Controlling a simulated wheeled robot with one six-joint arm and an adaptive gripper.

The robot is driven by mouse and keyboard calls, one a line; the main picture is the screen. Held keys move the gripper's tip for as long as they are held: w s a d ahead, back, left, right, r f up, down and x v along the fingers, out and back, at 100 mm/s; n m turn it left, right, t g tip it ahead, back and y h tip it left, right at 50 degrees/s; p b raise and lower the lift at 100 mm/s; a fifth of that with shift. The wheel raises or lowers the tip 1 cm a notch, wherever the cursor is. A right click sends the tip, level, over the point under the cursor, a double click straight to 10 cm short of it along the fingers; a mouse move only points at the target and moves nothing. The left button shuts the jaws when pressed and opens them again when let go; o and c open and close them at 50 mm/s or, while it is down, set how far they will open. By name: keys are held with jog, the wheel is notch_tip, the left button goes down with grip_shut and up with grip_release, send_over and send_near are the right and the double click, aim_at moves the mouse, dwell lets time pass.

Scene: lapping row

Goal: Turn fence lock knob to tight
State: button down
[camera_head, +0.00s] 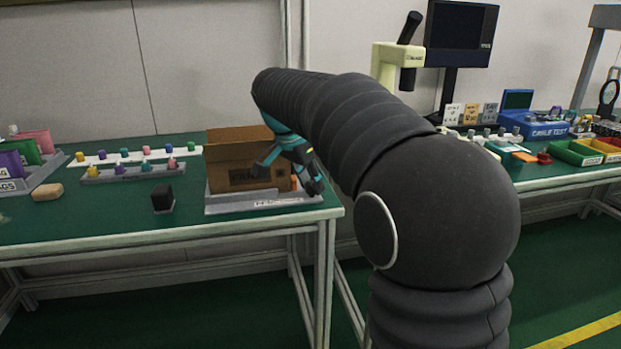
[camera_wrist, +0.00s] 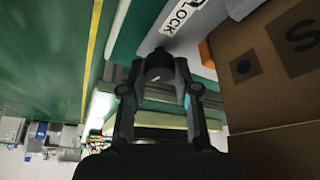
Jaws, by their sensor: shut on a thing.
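The fence lock knob (camera_wrist: 155,74) is a small dark round knob at the front of the grey base (camera_head: 262,204), beside a white label (camera_wrist: 182,14) reading "LOCK". My gripper (camera_wrist: 159,88) has its two dark fingers closed on either side of the knob in the wrist view. In the head view my gripper (camera_head: 290,174), teal and dark, reaches down in front of the cardboard box (camera_head: 240,178) and hides the knob. I cannot tell how far the knob is turned.
The cardboard box wall (camera_wrist: 268,90) stands close to the right of my gripper in the wrist view. An orange piece (camera_wrist: 207,53) shows between the box and the base. A black block (camera_head: 163,198) and a row of coloured pegs (camera_head: 135,170) are left on the green bench.

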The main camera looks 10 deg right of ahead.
dwell(0.4)
jog(key=c, duration=0.9)
grip_release()
jog(key=shift+d, duration=0.1)
jog(key=shift+o, duration=0.2)
jog(key=shift+r, duration=0.25)
jog(key=s+a, duration=0.6)
jog(key=a, duration=0.4)
jog(key=shift+s+a+r, duration=0.15)
jog(key=shift+a+r, duration=0.15)
jog(key=shift+a, duration=0.1)
